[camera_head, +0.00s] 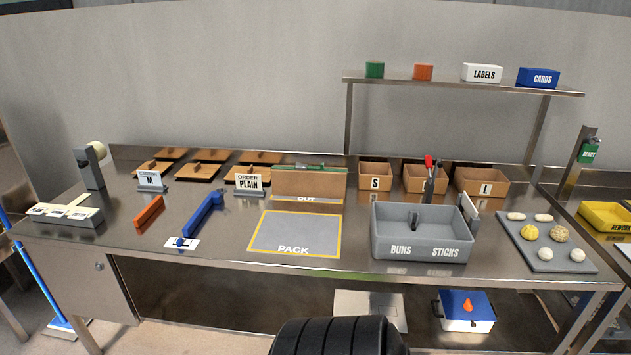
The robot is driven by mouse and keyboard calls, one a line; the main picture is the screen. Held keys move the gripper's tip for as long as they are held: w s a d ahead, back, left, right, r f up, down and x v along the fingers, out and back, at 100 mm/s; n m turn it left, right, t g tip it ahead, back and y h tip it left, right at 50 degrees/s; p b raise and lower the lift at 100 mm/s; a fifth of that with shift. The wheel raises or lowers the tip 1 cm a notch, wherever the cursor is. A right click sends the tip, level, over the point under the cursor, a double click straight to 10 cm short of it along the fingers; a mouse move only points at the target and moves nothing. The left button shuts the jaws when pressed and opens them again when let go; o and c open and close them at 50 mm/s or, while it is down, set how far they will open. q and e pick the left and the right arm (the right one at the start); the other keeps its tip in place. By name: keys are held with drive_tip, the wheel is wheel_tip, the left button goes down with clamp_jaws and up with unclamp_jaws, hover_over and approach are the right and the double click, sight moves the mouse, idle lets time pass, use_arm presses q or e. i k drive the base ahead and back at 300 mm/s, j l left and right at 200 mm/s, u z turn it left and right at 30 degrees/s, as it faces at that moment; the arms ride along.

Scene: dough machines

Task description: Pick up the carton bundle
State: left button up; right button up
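No single thing is marked as the carton bundle. Several flat brown carton pieces with small upright tabs, one of them a front flat carton (197,173), lie in two rows at the back left of the steel table. A sign reading CARTON M (150,179) stands in front of them, and a sign reading ORDER PLAIN (248,180) stands to its right. Open brown cartons stand at the back right, including the S carton (375,178) and the L carton (483,184). Neither of my grippers shows in the head view.
The yellow-edged PACK mat (295,232) is bare. A grey BUNS and STICKS bin (420,248), a dough tray (545,258), a blue tool (204,213) and an orange block (149,212) lie around it. A raised shelf (460,87) spans the back right.

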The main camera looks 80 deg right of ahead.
sight(329, 183)
drive_tip(key=z, duration=1.95)
drive_tip(key=j, duration=0.1)
